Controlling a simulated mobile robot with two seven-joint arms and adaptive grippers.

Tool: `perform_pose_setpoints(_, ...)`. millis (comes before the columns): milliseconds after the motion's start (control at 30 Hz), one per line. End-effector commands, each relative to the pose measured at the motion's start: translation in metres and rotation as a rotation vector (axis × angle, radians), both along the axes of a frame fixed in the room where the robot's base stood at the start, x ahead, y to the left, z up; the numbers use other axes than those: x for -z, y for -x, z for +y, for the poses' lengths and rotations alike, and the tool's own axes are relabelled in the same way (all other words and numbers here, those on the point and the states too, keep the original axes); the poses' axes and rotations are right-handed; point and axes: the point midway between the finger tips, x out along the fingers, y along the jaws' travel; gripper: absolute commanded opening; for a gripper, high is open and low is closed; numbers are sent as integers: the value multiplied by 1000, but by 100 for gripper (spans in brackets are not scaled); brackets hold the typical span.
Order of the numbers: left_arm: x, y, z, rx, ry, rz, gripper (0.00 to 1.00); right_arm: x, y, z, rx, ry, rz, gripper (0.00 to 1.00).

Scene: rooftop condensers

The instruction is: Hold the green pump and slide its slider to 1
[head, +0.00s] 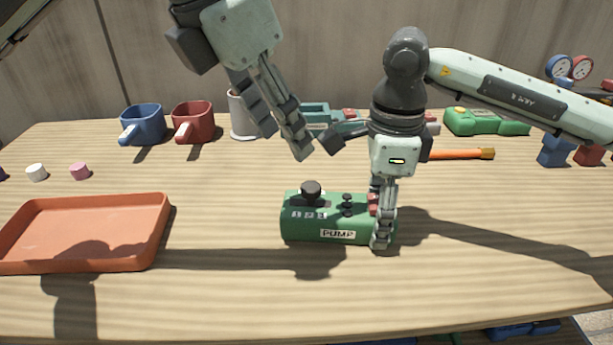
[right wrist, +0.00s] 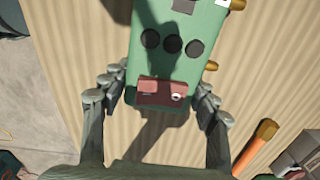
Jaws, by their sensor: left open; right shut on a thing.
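The green pump (head: 300,231) lies on the table in the head view, its PUMP label facing me. A black slider knob (head: 312,188) stands on its top left part, above small number marks too small to read surely. My right gripper (head: 382,222) is shut on the pump's right end. In the right wrist view the fingers flank the pump (right wrist: 187,72), which has dark round buttons and a red block (right wrist: 160,93). My left gripper (head: 285,138) is open and empty, above and behind the slider knob, apart from it.
An orange tray (head: 150,237) lies at the left, with white and pink pieces (head: 80,171) behind it. Blue (head: 143,122) and red (head: 192,120) mugs stand at the back. An orange-handled tool (head: 462,154) and another green device (head: 480,122) lie back right. The front strip is clear.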

Motion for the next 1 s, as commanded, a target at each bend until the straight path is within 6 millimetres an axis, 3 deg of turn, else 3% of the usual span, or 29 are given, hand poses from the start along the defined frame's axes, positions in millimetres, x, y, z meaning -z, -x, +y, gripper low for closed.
perform_pose_setpoints(200, 43, -10, -13, 4, -2, 4, 46, 0, 0, 0, -1, 0, 0, 6)
perform_pose_setpoints(433, 78, -21, -24, 4, -1, 3, 46, 0, 0, 0, -1, -1, 0, 6)
perform_pose_setpoints(633, 91, -25, -28, 4, -1, 0, 46, 0, 0, 0, -1, -1, 0, 6)
perform_pose_setpoints(900, 93, -25, -28, 4, -1, 1, 46, 0, 0, 0, -1, -1, 0, 6)
perform_pose_setpoints(1000, 92, -25, -28, 4, -1, 1, 36, 0, 0, 0, -1, -1, 0, 6)
